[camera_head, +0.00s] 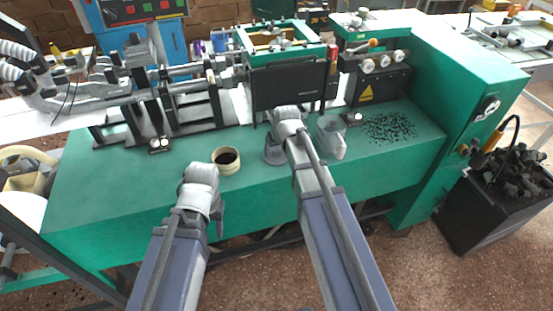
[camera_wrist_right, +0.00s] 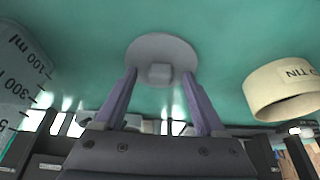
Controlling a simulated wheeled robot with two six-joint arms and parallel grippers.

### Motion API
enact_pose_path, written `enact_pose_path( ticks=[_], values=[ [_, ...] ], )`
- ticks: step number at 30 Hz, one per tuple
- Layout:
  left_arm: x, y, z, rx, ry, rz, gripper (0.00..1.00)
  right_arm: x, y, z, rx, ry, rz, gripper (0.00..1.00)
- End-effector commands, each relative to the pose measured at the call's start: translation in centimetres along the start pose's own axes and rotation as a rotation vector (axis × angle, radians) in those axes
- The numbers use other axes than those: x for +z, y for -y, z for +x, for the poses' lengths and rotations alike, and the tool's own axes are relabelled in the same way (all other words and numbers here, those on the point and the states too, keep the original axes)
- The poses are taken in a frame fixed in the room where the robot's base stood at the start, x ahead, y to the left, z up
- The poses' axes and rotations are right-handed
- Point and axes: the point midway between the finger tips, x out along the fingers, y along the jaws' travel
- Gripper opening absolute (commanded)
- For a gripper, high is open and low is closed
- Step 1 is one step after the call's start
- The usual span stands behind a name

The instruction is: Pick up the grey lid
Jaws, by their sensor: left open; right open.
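The grey lid (camera_wrist_right: 150,48) is a round disc with a small block-like knob, lying on the green bench top. In the head view the lid (camera_head: 273,156) is partly hidden by my right arm. My right gripper (camera_wrist_right: 159,77) is open and empty, its two purple fingers on either side of the knob in the picture. Whether the fingers touch the lid or hover above it, I cannot tell. My left gripper (camera_head: 215,213) is open over the bench's front edge, away from the lid, with its fingers mostly hidden.
A cream tin (camera_head: 227,161) with dark contents stands left of the lid; it also shows in the wrist view (camera_wrist_right: 283,92). A clear measuring cup (camera_head: 331,138) stands close on the right. Dark granules (camera_head: 390,128) lie further right. Machine parts stand behind.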

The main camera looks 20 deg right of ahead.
Motion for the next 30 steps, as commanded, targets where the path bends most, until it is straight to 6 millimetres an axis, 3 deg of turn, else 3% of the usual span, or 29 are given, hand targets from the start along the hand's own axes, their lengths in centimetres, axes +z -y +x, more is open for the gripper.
enact_pose_path(
  ticks=[4, 23, 30],
  values=[
    [0.01, 0.01, -0.14, 0.000, 0.000, 0.000, 0.50, -0.03, 0.01, -0.15, 0.000, 0.000, 0.000, 0.71],
    [0.01, 0.02, -0.14, 0.000, 0.000, 0.000, 0.50, -0.02, 0.01, -0.14, 0.000, 0.000, 0.000, 0.01],
    [0.01, 0.01, -0.14, 0.000, 0.000, 0.000, 0.50, -0.02, 0.01, -0.14, 0.000, 0.000, 0.000, 0.00]
  ],
)
